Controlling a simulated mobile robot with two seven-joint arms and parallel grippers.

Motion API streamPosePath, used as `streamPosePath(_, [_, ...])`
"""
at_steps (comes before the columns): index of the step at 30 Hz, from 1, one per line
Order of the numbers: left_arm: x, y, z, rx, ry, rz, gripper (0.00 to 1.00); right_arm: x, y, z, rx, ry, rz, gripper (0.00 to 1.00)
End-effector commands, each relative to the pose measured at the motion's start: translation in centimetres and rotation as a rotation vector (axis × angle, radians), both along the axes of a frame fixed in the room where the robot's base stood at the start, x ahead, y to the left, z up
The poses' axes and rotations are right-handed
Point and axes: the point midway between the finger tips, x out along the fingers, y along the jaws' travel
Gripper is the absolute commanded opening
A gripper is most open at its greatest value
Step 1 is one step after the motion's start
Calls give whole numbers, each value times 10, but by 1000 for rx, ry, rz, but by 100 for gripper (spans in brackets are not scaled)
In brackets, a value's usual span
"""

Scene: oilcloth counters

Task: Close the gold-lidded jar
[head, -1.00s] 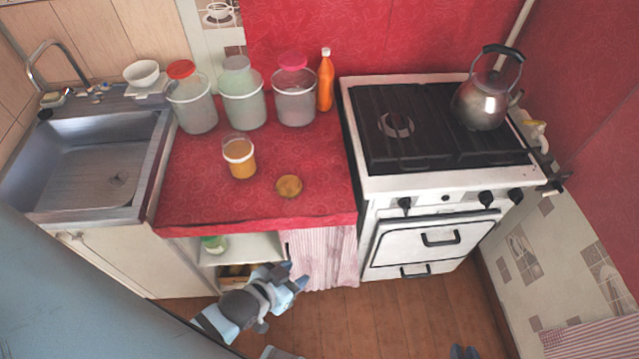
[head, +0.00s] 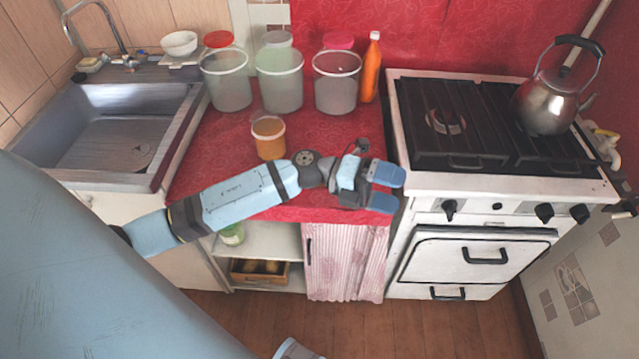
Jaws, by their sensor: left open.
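The small jar (head: 269,141) with amber contents and a pale rim stands upright on the red counter, with no lid on it. The gold lid is not visible now; my left arm covers the part of the counter in front of the jar where it lay. My left gripper (head: 387,188) is open, with its blue fingers pointing right near the counter's right front corner, to the right of the jar. Nothing shows between its fingers. My right gripper is not in view.
Three large clear containers (head: 228,88) stand along the back of the red counter (head: 215,165), with an orange bottle (head: 371,68) beside them. A stove (head: 470,180) with a kettle (head: 545,100) is on the right. A sink (head: 105,130) is on the left.

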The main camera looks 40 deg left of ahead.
Motion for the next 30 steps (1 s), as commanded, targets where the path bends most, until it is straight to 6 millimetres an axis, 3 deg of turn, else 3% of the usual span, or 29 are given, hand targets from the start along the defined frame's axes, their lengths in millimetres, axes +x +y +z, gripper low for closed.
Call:
streamPosePath(1, [9,11,-25,175,-117,-95,100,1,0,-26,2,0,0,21])
streamPosePath(4, [25,47,-56,542,-277,-258,100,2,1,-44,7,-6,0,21])
streamPosePath(6, [41,84,-71,799,-339,-333,100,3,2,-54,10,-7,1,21])
streamPosePath(9, [64,142,-77,1119,-365,-387,100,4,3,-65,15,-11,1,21])
streamPosePath(12, [80,191,-70,1358,-346,-399,100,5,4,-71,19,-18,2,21])
streamPosePath(15, [87,223,-61,1505,-316,-395,100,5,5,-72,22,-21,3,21])
streamPosePath(19, [90,239,-53,1577,-294,-391,100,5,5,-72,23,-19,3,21])
streamPosePath(30, [90,239,-59,1578,-292,-393,100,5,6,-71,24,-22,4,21])
